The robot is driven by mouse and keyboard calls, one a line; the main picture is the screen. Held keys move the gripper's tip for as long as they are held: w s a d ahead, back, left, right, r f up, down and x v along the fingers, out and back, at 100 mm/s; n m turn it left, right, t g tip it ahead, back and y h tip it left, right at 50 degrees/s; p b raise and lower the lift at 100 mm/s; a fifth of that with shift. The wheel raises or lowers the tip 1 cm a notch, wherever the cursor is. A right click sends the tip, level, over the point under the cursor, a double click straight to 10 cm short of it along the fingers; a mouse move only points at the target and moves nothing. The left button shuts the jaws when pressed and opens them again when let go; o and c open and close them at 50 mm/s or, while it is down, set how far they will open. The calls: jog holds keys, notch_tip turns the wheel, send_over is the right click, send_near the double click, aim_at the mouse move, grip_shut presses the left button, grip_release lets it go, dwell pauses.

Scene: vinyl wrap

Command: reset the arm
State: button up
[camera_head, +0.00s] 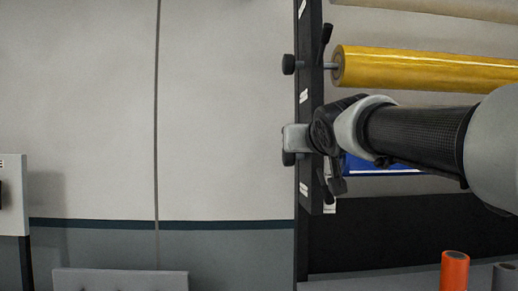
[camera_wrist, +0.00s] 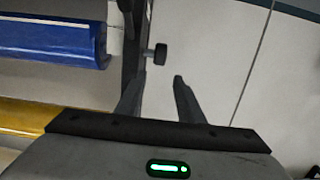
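My gripper (camera_wrist: 160,78) shows in the wrist view with its two dark fingers apart. Nothing is between them. In the head view my arm reaches in from the right edge, stretched out roughly level toward the left. Its end is in front of the dark rack post (camera_head: 312,80), and I cannot make out the fingertips clearly there. The post also shows in the wrist view (camera_wrist: 133,45), beyond the fingers. I cannot tell how far the gripper is from it.
A yellow roll (camera_head: 425,69) hangs above my arm. A blue roll (camera_head: 385,169) is partly hidden behind it, and shows in the wrist view (camera_wrist: 50,40). An orange roll (camera_head: 454,272) stands at the lower right. A grey panel (camera_head: 120,280) is at the lower left. The wall area left of the post is clear.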

jog(key=s+f+g, duration=0.6)
jog(key=s+f, duration=0.9)
jog(key=f, duration=0.4)
jog(key=s+f+g, duration=0.5)
jog(key=s+f, duration=1.1)
jog(key=f, duration=0.2)
notch_tip(320, 180, up, 14)
jog(key=p, duration=1.3)
jog(key=shift+w+f, duration=0.2)
jog(key=shift+w, duration=0.2)
jog(key=shift+a, duration=0.1)
